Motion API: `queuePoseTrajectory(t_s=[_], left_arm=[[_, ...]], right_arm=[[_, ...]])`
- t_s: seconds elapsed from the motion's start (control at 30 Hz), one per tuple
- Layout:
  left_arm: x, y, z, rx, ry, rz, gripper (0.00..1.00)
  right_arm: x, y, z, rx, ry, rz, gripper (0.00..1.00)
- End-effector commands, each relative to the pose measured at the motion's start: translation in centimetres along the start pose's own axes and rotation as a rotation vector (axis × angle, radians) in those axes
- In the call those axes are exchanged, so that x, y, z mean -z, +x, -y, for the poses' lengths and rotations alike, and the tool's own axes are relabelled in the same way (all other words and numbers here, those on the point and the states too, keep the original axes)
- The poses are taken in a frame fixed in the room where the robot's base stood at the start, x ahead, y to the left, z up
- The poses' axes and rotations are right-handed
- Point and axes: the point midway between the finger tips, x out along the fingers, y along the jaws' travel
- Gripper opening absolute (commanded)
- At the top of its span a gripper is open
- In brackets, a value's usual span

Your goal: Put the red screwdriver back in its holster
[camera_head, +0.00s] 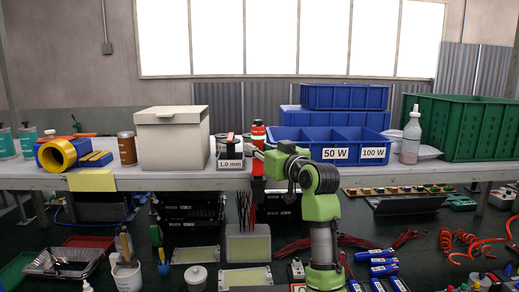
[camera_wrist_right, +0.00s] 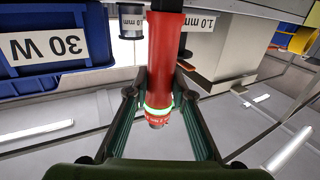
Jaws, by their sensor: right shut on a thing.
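The red screwdriver (camera_head: 258,131) is upright at the front edge of the bench in the head view, left of the blue bins. In the right wrist view its thick red body (camera_wrist_right: 164,60) runs between my fingers, with a lit green ring near its lower end in the picture. My right gripper (camera_head: 262,155) is shut on it; in the wrist view the fingers (camera_wrist_right: 158,105) lie on both sides of the body. Part of the screwdriver is hidden by the gripper in the head view. I cannot make out the holster clearly. My left gripper is not in view.
A 1.0 mm labelled block (camera_head: 230,161) stands close to the left of the screwdriver. A beige box (camera_head: 172,138) stands farther left. Blue bins (camera_head: 335,142) and a bottle (camera_head: 411,135) stand right.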

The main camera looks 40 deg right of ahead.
Motion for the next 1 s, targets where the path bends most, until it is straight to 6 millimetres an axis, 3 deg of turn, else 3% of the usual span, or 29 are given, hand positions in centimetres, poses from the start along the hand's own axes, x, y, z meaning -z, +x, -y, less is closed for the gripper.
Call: queuePoseTrajectory(t_s=[0.47, 0.5, 0.57, 1.0], left_arm=[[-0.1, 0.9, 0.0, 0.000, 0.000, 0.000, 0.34], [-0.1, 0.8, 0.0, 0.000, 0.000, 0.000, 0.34], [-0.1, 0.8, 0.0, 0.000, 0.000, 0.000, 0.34], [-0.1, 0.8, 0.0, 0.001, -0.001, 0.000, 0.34]], right_arm=[[-1.0, -0.1, 0.0, 0.000, 0.000, -0.005, 0.00], [-0.9, -0.1, 0.0, 0.000, 0.000, -0.005, 0.30], [-0.9, -0.1, 0.0, 0.000, 0.000, -0.005, 0.42], [-1.2, -0.6, 0.0, 0.000, 0.000, 0.001, 0.42]])
